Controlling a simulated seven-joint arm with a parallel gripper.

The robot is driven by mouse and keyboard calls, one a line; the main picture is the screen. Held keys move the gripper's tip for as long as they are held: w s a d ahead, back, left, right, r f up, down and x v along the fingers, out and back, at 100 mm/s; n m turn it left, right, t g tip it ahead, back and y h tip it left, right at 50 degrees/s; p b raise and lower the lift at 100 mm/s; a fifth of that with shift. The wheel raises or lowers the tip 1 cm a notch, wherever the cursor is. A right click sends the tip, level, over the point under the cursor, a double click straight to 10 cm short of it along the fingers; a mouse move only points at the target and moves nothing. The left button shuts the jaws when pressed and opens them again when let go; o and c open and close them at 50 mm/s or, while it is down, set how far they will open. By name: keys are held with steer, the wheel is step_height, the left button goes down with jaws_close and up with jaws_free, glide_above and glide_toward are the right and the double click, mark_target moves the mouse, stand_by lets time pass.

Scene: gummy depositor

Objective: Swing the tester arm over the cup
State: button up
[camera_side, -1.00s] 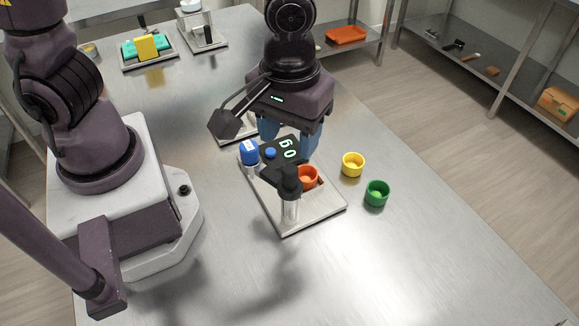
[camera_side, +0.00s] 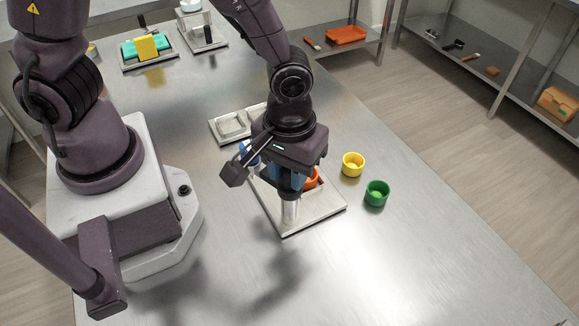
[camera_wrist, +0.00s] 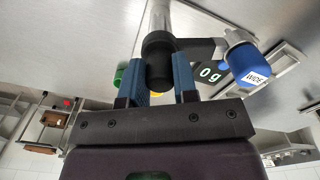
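The tester has a metal post (camera_side: 290,212) standing on a flat metal tray (camera_side: 318,217). In the wrist view its black hub (camera_wrist: 158,60) lies between the two blue fingers of my gripper (camera_wrist: 162,84). The gripper looks open around the hub; whether a finger touches it I cannot tell. The black tester arm (camera_wrist: 197,47) runs right from the hub to a blue cap (camera_wrist: 247,62) marked "WIDE", with a "0 g" display (camera_wrist: 208,73) beside it. The orange cup (camera_side: 313,179) on the tray is partly hidden behind my gripper in the side view.
A yellow cup (camera_side: 353,164) and a green cup (camera_side: 377,193) stand on the table right of the tray. A metal mould tray (camera_side: 232,125) lies behind the tester. The table in front is clear.

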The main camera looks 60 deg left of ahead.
steer(key=shift+c, duration=0.4)
steer(key=shift+m, duration=0.3)
steer(key=m, duration=0.6)
steer(key=shift+a, duration=0.1)
steer(key=m, duration=0.4)
steer(key=shift+m, duration=1.6)
steer(key=o, duration=0.9)
